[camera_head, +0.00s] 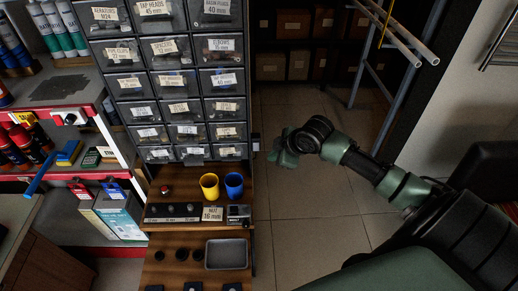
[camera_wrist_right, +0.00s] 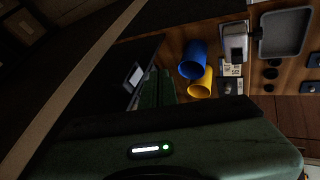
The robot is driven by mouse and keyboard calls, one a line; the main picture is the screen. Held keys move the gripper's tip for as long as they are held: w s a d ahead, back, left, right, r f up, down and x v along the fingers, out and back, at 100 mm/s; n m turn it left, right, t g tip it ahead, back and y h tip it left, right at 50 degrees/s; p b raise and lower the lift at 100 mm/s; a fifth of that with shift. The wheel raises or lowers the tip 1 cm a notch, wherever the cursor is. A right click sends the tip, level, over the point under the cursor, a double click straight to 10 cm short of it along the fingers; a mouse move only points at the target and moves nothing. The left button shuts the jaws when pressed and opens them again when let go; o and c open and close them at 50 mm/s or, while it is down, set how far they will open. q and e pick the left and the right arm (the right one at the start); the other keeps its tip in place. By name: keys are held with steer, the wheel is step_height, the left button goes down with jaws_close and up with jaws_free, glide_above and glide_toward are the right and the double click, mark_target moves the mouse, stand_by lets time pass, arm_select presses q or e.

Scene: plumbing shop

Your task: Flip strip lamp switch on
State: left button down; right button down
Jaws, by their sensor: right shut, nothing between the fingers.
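A small pale switch plate (camera_wrist_right: 134,75) sits on the dark side panel of the drawer cabinet in the right wrist view. In the head view it shows as a small box (camera_head: 256,142) on the cabinet's right side. Whether the switch is on or off is too small to tell. My right gripper (camera_head: 279,153) is shut and empty, just right of the switch in the head view. Its green fingers (camera_wrist_right: 157,88) show beside the plate in the wrist view; I cannot tell whether they touch it. No strip lamp is recognisable. My left gripper is not in view.
The drawer cabinet (camera_head: 187,102) stands over a wooden bench with a yellow cup (camera_head: 209,185), a blue cup (camera_head: 234,184) and a grey tray (camera_head: 227,254). A ladder-like rack (camera_head: 383,80) stands at the back right. The tiled floor right of the cabinet is clear.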

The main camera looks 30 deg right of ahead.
mark_target(259, 150)
steer(key=r, duration=0.1)
steer(key=a+r+n, duration=0.1)
steer(key=r, duration=0.1)
steer(key=shift+s, duration=0.1)
steer(key=shift+w+d+f+p, duration=0.2)
steer(key=shift+w+f+p, duration=0.1)
steer(key=shift+w+f, duration=1.2)
steer(key=shift+w+d+f+p, duration=0.2)
steer(key=shift+w+f+p, duration=0.15)
steer(key=shift+w+f, duration=1.1)
steer(key=shift+w+d+f+p, duration=0.2)
steer(key=shift+w+f+p, duration=0.1)
steer(key=shift+w+f, duration=1.2)
steer(key=shift+w+r, duration=0.1)
steer(key=shift+r, duration=0.05)
